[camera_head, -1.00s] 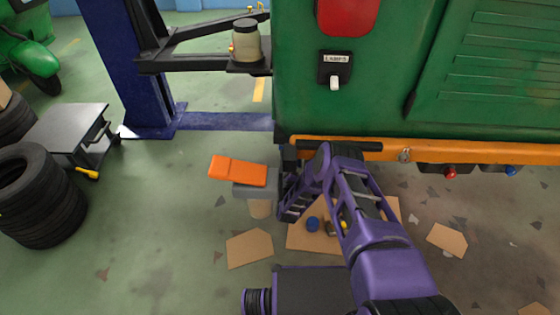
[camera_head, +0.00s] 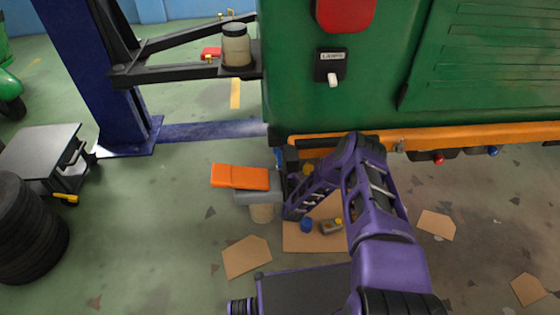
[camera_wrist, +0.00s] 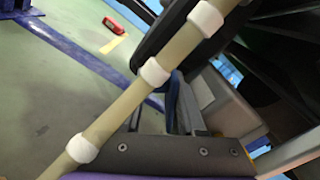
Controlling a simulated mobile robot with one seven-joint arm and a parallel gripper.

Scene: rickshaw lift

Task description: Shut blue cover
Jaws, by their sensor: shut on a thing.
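A narrow strip of the blue cover (camera_head: 278,157) shows in the head view by the lower left corner of the green rickshaw (camera_head: 290,95), left of its orange bumper. In the wrist view, a dark blue piece (camera_wrist: 172,92), seemingly the same cover, is between the fingers of my gripper (camera_wrist: 178,108). My gripper is shut on it, though the contact is partly hidden. In the head view my purple arm reaches to this corner and hides most of the gripper. A beige tube with white rings (camera_wrist: 115,110) crosses the wrist view in front of the fingers.
An orange-topped grey stand (camera_head: 258,197) is just left of my arm. A blue lift post (camera_head: 95,80) and black lift arm (camera_head: 165,72) stand farther left. Cardboard (camera_head: 245,257), a blue cap (camera_head: 306,225) and small parts lie on the floor. Tyres (camera_head: 30,230) are at left.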

